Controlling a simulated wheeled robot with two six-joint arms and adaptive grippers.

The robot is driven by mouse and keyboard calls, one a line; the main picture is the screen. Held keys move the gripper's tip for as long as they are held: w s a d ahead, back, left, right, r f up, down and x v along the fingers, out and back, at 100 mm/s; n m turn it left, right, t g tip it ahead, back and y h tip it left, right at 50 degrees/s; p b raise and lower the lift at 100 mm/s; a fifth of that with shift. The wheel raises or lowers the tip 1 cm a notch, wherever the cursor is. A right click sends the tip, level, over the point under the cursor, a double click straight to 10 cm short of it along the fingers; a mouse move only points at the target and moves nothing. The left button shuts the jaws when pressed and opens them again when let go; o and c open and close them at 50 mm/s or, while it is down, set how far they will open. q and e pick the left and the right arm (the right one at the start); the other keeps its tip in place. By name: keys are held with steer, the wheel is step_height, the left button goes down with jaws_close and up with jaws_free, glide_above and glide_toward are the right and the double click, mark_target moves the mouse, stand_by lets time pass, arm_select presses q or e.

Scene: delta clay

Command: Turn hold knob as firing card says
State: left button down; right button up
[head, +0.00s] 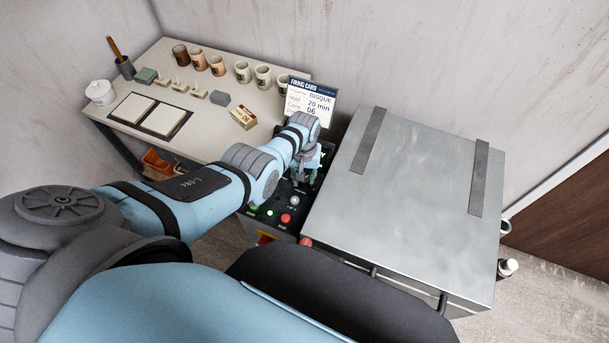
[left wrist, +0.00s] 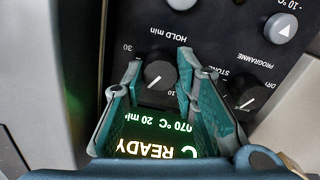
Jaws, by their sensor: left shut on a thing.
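The firing card (head: 312,97) stands at the back of the control panel and reads BISQUE, Hold 20 min, Cone 06. My left gripper (head: 303,178) reaches down onto the panel; its fingers hide the hold knob in the head view. In the left wrist view, the black hold knob (left wrist: 160,74) is under the label HOLD min, between the teal fingers of my left gripper (left wrist: 161,70), which is shut on it. Its white pointer mark slants to the lower left in that view. The lit display (left wrist: 160,138) appears upside down, showing READY and 20 min. My right gripper is not in view.
The programme knob (left wrist: 243,95) sits close beside the hold knob. A grey button (left wrist: 281,28) and red button (head: 286,218) are also on the panel. The large metal kiln lid (head: 410,200) is right of it. A table (head: 215,110) with cups stands left.

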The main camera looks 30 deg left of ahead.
arm_select(q)
steer(key=c, duration=1.3)
jaws_free()
steer(key=shift+r, duration=0.1)
step_height(320, 180, up, 12)
steer(key=shift+f, duration=0.1)
steer(key=shift+s, duration=0.1)
